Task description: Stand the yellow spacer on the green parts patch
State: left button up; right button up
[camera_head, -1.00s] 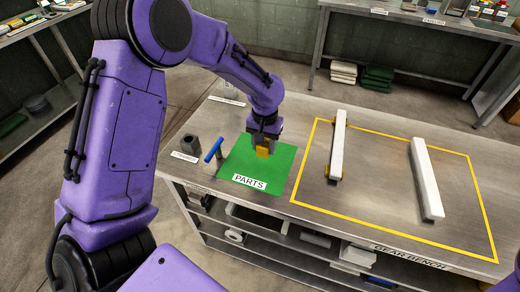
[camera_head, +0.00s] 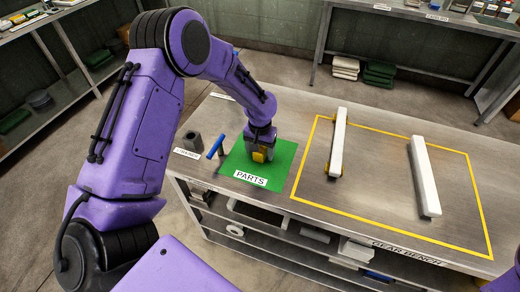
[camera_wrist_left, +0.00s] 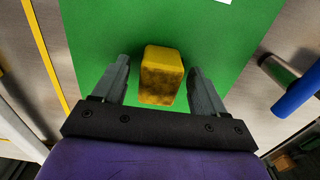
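The yellow spacer (camera_head: 259,156) is a small worn block over the green parts patch (camera_head: 284,157), behind its PARTS label. It appears to rest upright on the patch, though its base is hard to make out. My left gripper (camera_head: 261,147) is low over the patch, with its fingers around the spacer. In the left wrist view the spacer (camera_wrist_left: 161,76) sits between the two fingers of the left gripper (camera_wrist_left: 158,80). A gap shows on each side, so the fingers are open and not touching it. My right gripper is out of view.
A blue-handled tool (camera_head: 216,146) and a dark hex block (camera_head: 192,140) stand left of the patch. Two pale bars (camera_head: 338,142) (camera_head: 425,176) lie to the right, within a yellow outline. The bench between patch and outline is bare.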

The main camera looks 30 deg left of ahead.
pick_arm(q)
notch_tip(320, 180, up, 12)
jog(key=b, duration=0.1)
jog(key=shift+r+b, duration=0.25)
jog(key=shift+b, duration=0.1)
